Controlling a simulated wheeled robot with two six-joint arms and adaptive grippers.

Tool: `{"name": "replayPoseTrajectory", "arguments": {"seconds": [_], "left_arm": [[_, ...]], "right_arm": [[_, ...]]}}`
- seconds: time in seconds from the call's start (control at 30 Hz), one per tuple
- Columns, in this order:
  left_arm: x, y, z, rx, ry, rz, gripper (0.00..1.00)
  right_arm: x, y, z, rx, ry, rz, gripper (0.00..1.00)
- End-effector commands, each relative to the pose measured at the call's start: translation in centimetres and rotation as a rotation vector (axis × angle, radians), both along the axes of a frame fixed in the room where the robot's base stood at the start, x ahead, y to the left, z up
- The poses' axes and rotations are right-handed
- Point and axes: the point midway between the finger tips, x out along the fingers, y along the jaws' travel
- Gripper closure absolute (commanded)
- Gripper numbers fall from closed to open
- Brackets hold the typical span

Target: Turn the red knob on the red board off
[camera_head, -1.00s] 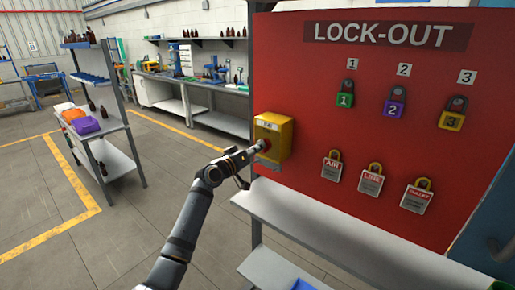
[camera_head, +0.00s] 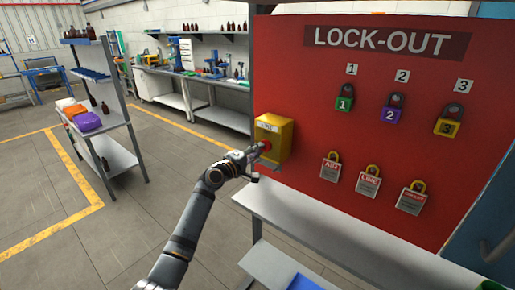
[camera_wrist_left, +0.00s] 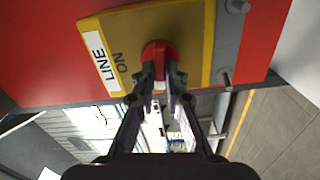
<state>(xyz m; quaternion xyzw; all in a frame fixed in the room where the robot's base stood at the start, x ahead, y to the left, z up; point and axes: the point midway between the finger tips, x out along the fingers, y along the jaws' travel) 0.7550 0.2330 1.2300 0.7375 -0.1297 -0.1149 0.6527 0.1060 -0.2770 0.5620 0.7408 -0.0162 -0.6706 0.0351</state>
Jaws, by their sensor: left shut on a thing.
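The red board (camera_head: 310,120) with a "LOCK-OUT" heading stands upright on the right of the head view. The yellow switch box (camera_head: 284,135) is fixed at its left edge. The red knob (camera_head: 266,146) is on the box front. In the wrist view the knob (camera_wrist_left: 154,48) sits on the yellow face, beside the words "LINE" and "ON". My left gripper (camera_wrist_left: 160,76) is shut on the knob, one finger on each side. It also shows in the head view (camera_head: 257,153), reaching in from the left. The fingers partly hide the knob. My right gripper is out of view.
A shelf rack (camera_head: 128,160) stands left; the floor between is clear.

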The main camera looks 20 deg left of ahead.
Motion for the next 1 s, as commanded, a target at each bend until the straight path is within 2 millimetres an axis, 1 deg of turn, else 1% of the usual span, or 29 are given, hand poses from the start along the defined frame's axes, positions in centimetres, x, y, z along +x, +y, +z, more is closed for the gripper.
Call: {"name": "replayPoseTrajectory", "arguments": {"seconds": [0.03,0.3,0.87,0.9,1.0], "left_arm": [[0.0,0.03,0.04,-0.022,0.01,0.001,1.0],[0.0,0.02,-0.09,-0.106,0.041,0.0,1.0],[-0.01,0.01,-0.19,-0.13,0.049,0.0,1.0],[-0.01,0.01,-0.2,-0.13,0.049,0.0,0.83],[-0.01,0.01,-0.18,-0.129,0.048,0.0,0.69]], "right_arm": [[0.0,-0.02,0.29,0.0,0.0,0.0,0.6],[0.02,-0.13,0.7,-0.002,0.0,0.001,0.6],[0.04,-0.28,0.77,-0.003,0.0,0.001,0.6],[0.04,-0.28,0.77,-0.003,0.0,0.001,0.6],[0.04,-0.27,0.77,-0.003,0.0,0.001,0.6]]}}
